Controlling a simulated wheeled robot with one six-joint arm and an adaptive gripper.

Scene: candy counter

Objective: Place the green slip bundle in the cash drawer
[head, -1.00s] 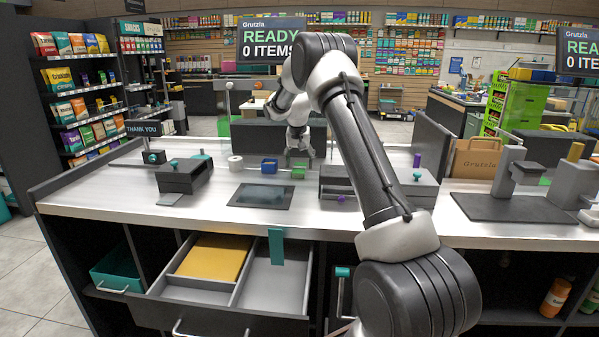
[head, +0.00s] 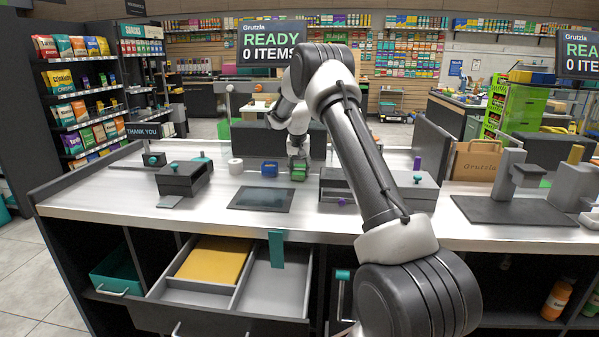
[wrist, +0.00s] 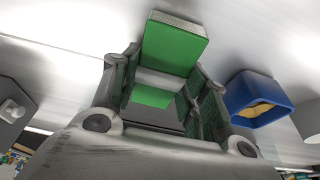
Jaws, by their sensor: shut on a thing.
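The green slip bundle (wrist: 174,46) is a green block with a pale band, seen close up in the wrist view. My gripper (wrist: 165,88) is shut on it, with a finger on each side. In the head view the bundle (head: 299,174) shows small at the back of the counter, with my gripper (head: 298,163) over it. I cannot tell whether it still touches the counter. The cash drawer (head: 238,292) is pulled out below the counter's front edge. A yellow piece (head: 214,259) lies in its back left compartment; the right compartment shows bare grey.
A blue open box (wrist: 258,98) stands beside the bundle, also in the head view (head: 269,168). A white roll (head: 235,166), a dark mat (head: 262,199) and dark counter devices (head: 184,178) stand nearby. A teal tab (head: 276,249) hangs at the counter edge above the drawer.

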